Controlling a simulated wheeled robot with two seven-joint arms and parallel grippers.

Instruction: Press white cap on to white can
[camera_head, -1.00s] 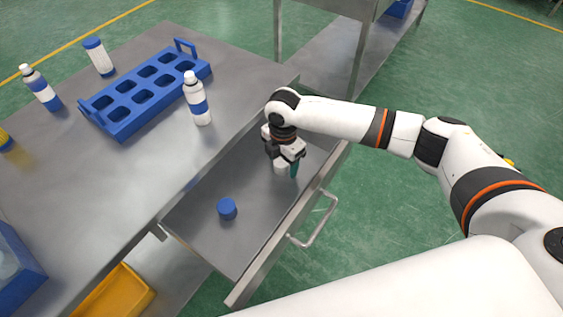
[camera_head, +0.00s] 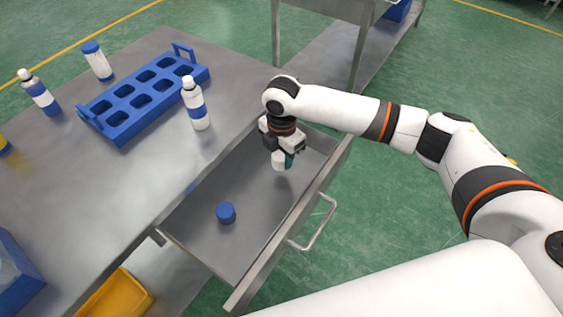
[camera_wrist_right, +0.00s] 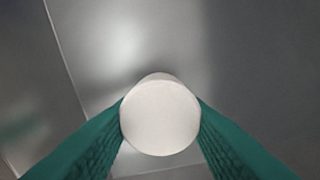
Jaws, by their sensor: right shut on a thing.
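The white cap (camera_head: 279,161) is between the fingers of my right gripper (camera_head: 284,158), over the open drawer. In the right wrist view, the round white cap (camera_wrist_right: 160,117) is pinched between two green fingertips (camera_wrist_right: 160,125). It appears raised above the drawer floor. Several white bottles with blue bands stand on the table: one (camera_head: 195,103) by the rack's near right side, another (camera_head: 39,92) at the far left. Which of them is the white can I cannot tell for sure. My left gripper is not in view.
A blue cap (camera_head: 226,213) sits in the open drawer (camera_head: 255,190), whose handle (camera_head: 316,225) faces right. A blue rack (camera_head: 147,97) with empty holes is on the metal table (camera_head: 90,190). A white cylinder with a blue top (camera_head: 97,61) stands behind it. A yellow bin (camera_head: 118,296) is below.

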